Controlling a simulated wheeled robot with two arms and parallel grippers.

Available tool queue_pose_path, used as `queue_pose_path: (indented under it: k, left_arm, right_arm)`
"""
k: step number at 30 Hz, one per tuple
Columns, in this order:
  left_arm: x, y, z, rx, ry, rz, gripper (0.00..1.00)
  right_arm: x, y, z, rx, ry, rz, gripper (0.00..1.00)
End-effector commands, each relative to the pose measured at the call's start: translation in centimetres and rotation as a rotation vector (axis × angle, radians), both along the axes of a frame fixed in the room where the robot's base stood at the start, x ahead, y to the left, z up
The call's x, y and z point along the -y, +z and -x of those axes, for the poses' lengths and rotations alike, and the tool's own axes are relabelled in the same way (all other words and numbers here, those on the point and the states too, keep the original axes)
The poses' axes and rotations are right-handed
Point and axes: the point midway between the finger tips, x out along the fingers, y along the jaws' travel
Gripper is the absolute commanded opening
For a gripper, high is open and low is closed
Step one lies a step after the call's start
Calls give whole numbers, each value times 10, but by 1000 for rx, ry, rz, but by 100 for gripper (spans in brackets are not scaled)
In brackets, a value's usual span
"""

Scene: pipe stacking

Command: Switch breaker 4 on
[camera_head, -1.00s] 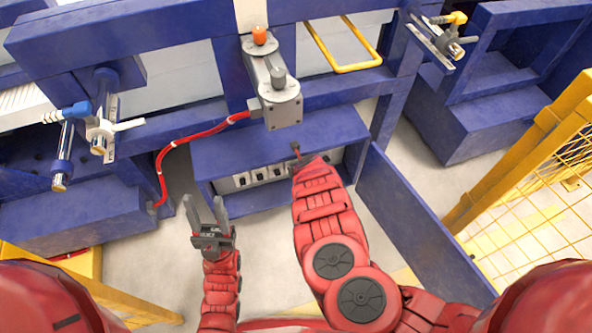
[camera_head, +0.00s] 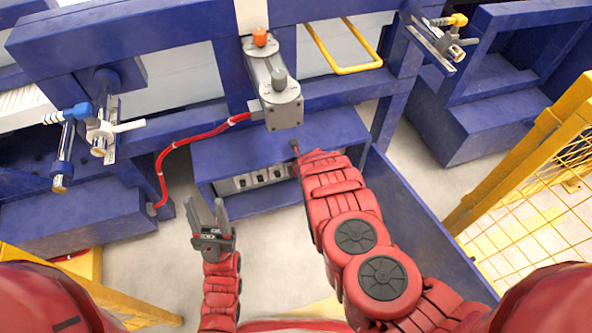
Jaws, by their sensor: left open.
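A row of several breakers (camera_head: 258,177) with dark switches sits on a pale panel inside an open blue box (camera_head: 235,155) below the middle of the frame. I cannot read their numbers or tell which is breaker 4, nor its position. My right arm reaches up to the right end of the row and covers part of it. Only a small dark tip (camera_head: 295,146) shows beyond that arm; the right gripper's fingers are hidden. My left gripper (camera_head: 207,213) is open and empty, pointing up, in front of the box's left end and apart from it.
A blue door panel (camera_head: 410,225) stands open right of the box. A red cable (camera_head: 190,139) runs left of it. A grey cylinder unit (camera_head: 275,95) stands above. A yellow mesh fence (camera_head: 535,170) is at the right. Grey floor is free around my left gripper.

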Motion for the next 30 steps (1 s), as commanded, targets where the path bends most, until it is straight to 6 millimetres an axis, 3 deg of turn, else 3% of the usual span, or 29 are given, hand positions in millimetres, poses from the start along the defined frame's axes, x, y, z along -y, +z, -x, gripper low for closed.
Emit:
queue_pose_path:
  k: [1, 3, 14, 21, 30]
  left_arm:
    - [0, 0, 0, 0, 0, 0, 50]
    - [0, 0, 0, 0, 0, 0, 50]
    - [0, 6, 0, 0, 0, 0, 50]
    - [0, 49, 0, 0, 0, 0, 50]
    - [0, 90, 0, 0, 0, 0, 50]
  right_arm:
    - [0, 0, 1, -1, 0, 0, 47]
    - [0, -1, 1, -2, 0, 1, 57]
    - [1, 3, 3, -4, -1, 1, 57]
    - [4, 32, 18, -5, 4, 3, 57]
    - [12, 68, 44, -7, 6, 5, 57]
